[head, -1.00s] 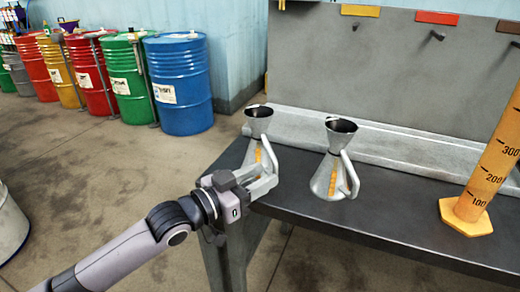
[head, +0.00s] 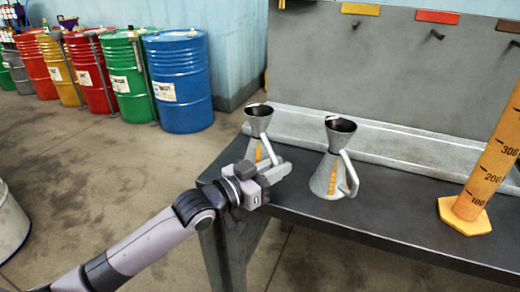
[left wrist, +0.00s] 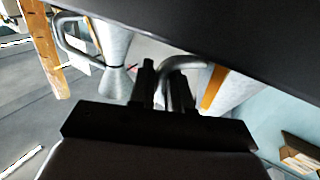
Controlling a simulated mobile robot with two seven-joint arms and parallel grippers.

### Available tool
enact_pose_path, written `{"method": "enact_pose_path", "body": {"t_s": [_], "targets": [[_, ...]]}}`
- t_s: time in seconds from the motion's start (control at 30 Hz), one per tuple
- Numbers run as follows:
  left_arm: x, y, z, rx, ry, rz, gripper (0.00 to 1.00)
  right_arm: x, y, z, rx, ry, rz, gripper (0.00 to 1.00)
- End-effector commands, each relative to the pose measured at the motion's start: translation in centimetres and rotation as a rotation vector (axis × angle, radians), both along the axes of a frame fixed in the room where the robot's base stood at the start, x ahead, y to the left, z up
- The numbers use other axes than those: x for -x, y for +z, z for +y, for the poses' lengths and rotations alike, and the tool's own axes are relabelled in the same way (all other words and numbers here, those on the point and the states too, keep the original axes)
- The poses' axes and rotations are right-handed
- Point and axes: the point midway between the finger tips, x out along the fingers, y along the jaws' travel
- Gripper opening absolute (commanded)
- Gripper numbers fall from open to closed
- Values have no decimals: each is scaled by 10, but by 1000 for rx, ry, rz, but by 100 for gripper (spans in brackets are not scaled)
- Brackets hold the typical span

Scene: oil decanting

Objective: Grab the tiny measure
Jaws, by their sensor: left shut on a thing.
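The tiny measure (head: 258,118) is a grey metal can with a dark funnel top and an orange level strip. It stands upright at the left end of the bench, and my gripper hides its lower front. My left gripper (head: 279,172) is shut on its handle. In the left wrist view, the fingers (left wrist: 163,88) close at the curved handle, with the measure's body (left wrist: 232,92) just to the right. A similar, slightly larger measure (head: 323,178) stands to the right on the bench, apart from my gripper. My right gripper is not in view.
The dark bench (head: 400,222) has clear room between the larger measure and a tall orange graduated cylinder (head: 465,210) at right. A grey back panel (head: 400,70) with hooks rises behind. Coloured drums (head: 180,85) stand on the floor at the far left.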

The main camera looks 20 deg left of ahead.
Motion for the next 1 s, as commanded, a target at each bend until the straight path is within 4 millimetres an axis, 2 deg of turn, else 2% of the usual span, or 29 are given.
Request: {"method": "enact_pose_path", "body": {"t_s": [0.57,1.0], "targets": [[0,14,0,0,0,-8,0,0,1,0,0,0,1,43],[0,57,0,0,0,-10,0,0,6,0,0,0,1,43]]}}
